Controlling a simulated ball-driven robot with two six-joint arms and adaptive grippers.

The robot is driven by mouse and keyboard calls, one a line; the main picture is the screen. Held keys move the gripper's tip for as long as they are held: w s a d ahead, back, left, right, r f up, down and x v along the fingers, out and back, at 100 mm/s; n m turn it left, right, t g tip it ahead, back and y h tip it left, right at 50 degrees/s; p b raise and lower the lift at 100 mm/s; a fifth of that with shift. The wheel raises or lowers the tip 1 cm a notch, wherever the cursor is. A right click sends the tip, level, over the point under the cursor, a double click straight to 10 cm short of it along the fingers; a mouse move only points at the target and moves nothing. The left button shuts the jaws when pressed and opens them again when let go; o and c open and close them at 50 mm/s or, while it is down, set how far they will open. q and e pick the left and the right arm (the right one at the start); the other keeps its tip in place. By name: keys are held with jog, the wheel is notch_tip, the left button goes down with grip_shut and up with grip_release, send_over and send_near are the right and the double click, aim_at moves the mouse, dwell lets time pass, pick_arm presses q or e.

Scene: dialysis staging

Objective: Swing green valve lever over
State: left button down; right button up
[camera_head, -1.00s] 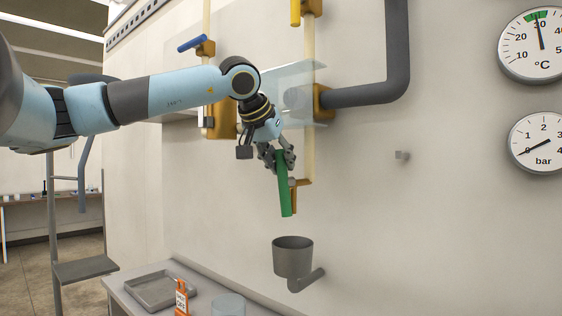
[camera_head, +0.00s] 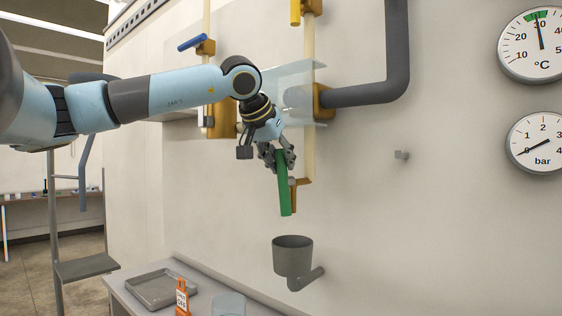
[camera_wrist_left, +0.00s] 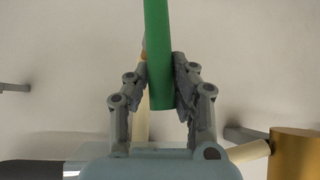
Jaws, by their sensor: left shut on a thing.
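The green valve lever (camera_head: 284,190) hangs almost straight down from the brass valve (camera_head: 299,183) at the foot of the pipe on the wall. My left gripper (camera_head: 279,158) is shut on the upper part of the lever as the head view shows it. In the left wrist view, the green lever (camera_wrist_left: 159,55) lies between both fingers of my left gripper (camera_wrist_left: 161,80), one finger on each side. The fingers hide part of the lever and of the valve. My right gripper is out of view.
A grey cup holder (camera_head: 292,258) is fixed to the wall below the lever. A clear panel (camera_head: 300,75) is close behind my left wrist. A blue lever (camera_head: 191,43) and a yellow lever (camera_head: 295,12) are higher up. A grey tray (camera_head: 162,289) and an orange tag (camera_head: 182,294) are below.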

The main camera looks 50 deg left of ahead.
pick_arm(q)
jog(key=shift+d+f, duration=0.25)
jog(key=shift+f, duration=0.05)
jog(key=c, duration=1.5)
grip_release()
jog(key=o, duration=0.4)
jog(key=shift+d+r, duration=0.2)
jog(key=shift+a, duration=0.1)
jog(key=shift+a, duration=0.15)
